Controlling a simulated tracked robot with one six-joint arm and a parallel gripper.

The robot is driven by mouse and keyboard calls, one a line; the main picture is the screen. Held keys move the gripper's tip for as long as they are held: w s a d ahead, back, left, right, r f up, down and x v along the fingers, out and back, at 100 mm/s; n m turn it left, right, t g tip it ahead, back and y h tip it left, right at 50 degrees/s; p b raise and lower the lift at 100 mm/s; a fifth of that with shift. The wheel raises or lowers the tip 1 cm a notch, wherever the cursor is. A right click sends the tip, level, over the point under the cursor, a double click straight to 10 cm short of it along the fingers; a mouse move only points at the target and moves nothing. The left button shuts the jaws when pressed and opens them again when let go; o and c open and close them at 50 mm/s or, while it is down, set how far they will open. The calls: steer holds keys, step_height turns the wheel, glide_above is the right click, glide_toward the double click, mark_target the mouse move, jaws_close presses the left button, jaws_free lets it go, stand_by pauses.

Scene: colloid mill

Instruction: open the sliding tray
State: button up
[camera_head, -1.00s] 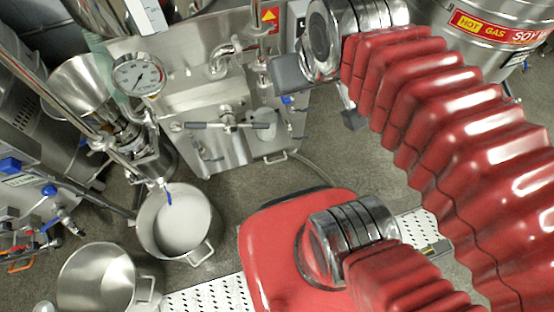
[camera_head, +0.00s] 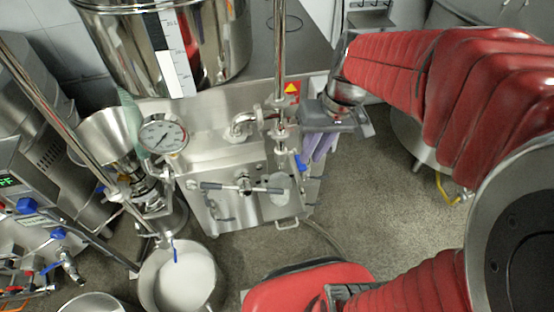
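A steel machine stands in the middle. Low on its front, a small loop handle (camera_head: 286,223) sticks out at the bottom edge. It may belong to the sliding tray, but I cannot tell the tray's outline from the front panel. My gripper (camera_head: 345,124) is at the end of my red-sleeved arm, above and to the right of the handle, beside the machine's upper right edge. Its grey fingers look apart and hold nothing that I can see. It is clear of the handle.
A steel pot (camera_head: 150,290) stands on the floor at lower left. A purple glove (camera_head: 322,147) hangs below my gripper. Floor (camera_head: 380,200) is clear at right.

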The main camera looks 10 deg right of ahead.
steer(key=w+d+f+g+y, duration=0.1)
steer(key=w+d+f+y, duration=0.1)
steer(key=f, duration=0.3)
steer(key=w+d+f+g+y, duration=0.1)
steer(key=w+d+f+y, duration=0.15)
steer(key=f, duration=0.25)
steer(key=m+t+y, duration=0.6)
steer(key=t+y, duration=0.2)
steer(key=y, duration=0.1)
glide_toward(288, 227)
steer(key=d, duration=0.4)
steer(key=shift+s+a+f, duration=0.15)
steer(key=shift+s+a, duration=0.05)
steer(key=shift+s, duration=0.25)
steer(key=x, duration=1.4)
steer(key=shift+s, duration=0.2)
steer(key=shift+c, duration=0.4)
